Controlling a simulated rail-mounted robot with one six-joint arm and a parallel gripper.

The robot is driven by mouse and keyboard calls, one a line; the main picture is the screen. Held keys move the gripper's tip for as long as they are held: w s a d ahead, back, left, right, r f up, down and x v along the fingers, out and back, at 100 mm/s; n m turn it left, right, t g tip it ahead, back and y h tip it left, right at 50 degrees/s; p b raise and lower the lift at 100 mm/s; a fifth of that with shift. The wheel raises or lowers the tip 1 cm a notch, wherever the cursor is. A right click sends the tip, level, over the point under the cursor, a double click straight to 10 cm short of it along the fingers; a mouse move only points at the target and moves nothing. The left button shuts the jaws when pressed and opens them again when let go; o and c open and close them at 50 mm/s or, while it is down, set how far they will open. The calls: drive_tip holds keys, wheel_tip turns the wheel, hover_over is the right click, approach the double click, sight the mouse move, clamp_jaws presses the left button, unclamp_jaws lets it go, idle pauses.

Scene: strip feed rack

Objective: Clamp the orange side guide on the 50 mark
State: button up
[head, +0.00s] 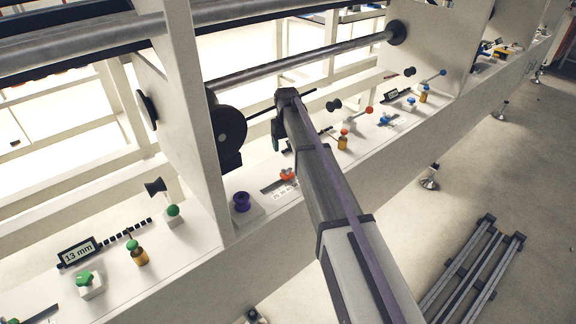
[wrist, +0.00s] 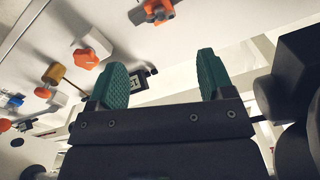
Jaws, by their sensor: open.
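The orange side guide (head: 287,174) sits on a pale scale strip (head: 273,187) on the white rail, just left of my arm in the head view. The arm partly hides the strip, and I cannot tell which mark the guide is at. In the wrist view an orange and grey piece (wrist: 154,11), likely this guide, is at the top edge. My gripper (wrist: 160,62) is open and empty, its green-padded fingers wide apart and clear of the guide. In the head view my gripper (head: 276,142) is mostly hidden behind the wrist.
An orange knob (wrist: 86,57) on a white block and a brass post (wrist: 53,75) stand beside the gripper. A white upright panel (head: 190,110) and black round hub (head: 228,128) stand close to the arm.

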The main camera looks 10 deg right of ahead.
sight(287, 168)
wheel_tip(287, 168, down, 11)
drive_tip(key=b, duration=1)
drive_tip(key=shift+b, duration=0.3)
drive_tip(key=shift+r, duration=0.1)
drive_tip(key=c, duration=0.9)
drive_tip(key=shift+m, duration=0.3)
drive_tip(key=m, duration=1.2)
drive_tip(key=shift+m, duration=0.4)
